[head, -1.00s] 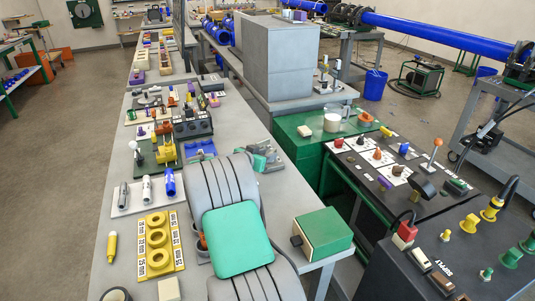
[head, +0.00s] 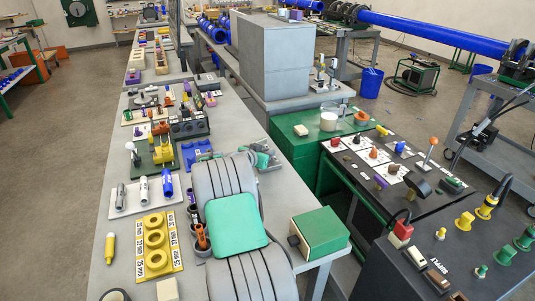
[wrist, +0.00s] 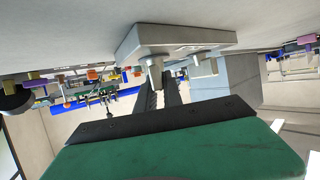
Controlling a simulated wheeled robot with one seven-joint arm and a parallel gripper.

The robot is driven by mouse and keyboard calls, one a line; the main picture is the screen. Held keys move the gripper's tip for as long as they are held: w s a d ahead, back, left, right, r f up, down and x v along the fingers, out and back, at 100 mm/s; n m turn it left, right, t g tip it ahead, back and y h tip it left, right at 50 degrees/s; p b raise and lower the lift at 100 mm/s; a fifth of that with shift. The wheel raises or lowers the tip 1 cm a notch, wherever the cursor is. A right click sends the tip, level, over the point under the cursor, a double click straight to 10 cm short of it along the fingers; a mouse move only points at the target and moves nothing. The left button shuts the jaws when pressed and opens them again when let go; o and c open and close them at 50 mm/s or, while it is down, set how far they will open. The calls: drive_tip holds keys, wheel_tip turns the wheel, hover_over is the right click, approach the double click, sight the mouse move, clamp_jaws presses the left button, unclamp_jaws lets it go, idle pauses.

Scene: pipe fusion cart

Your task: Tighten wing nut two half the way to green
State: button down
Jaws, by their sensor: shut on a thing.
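My gripper (wrist: 163,82) shows in the wrist view, its dark fingers shut around or beside a grey post-like piece (wrist: 154,70). This piece projects from a pale grey block (wrist: 178,38) with a small label. A second grey post (wrist: 203,66) stands to its right. I cannot tell which post is wing nut two, and no green mark for it can be made out. In the head view my own arm covers most of the spot; only a bit of my teal and dark gripper (head: 263,157) shows beside the arm.
The long grey table (head: 115,215) holds a yellow ring rack (head: 156,243), white-based cylinders (head: 143,190) and a yellow clamp fixture (head: 164,150). A green box (head: 320,232) sits at the table's right edge. A dark control panel (head: 410,265) stands at right.

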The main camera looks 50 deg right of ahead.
idle(0.4)
drive_tip(key=f+m+g+b, duration=0.1)
drive_tip(key=b, duration=0.3)
drive_tip(key=shift+w+f+m+g, duration=0.1)
drive_tip(key=shift+w+m+g, duration=0.05)
drive_tip(key=shift+m+g, duration=0.2)
drive_tip(key=shift+r+m+g+b, duration=0.4)
drive_tip(key=shift+r+m+g, duration=0.3)
drive_tip(key=shift+g, duration=0.35)
drive_tip(key=shift+m+g, duration=0.4)
drive_tip(key=shift+m, duration=0.05)
drive_tip(key=c, duration=1.5)
unclamp_jaws()
